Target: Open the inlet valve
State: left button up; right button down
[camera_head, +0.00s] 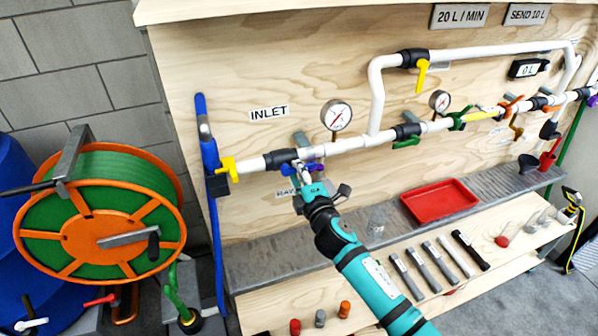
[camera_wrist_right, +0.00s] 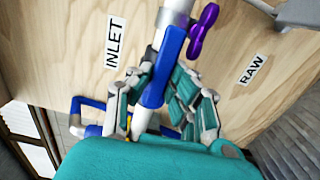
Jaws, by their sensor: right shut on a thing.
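A white pipe (camera_head: 345,145) runs across the plywood panel past the INLET label (camera_head: 268,112). Near that label a black valve body (camera_head: 279,158) sits on the pipe. Its blue lever (camera_wrist_right: 168,62) lies roughly along the pipe in the right wrist view. My right gripper (camera_wrist_right: 158,88) has its fingers on both sides of the blue lever and is shut on it. In the head view the right gripper (camera_head: 304,176) partly covers the lever and the pipe. My left gripper is not in view.
A purple handle (camera_wrist_right: 204,28) is close beside the blue lever. A yellow handle (camera_head: 228,168) is at the pipe's left end. Gauges (camera_head: 336,115) stand above the pipe. A red tray (camera_head: 438,200) rests on the shelf below. A green hose reel (camera_head: 100,215) stands at left.

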jog(key=c, duration=1.2)
grip_release()
jog(key=v, duration=1.2)
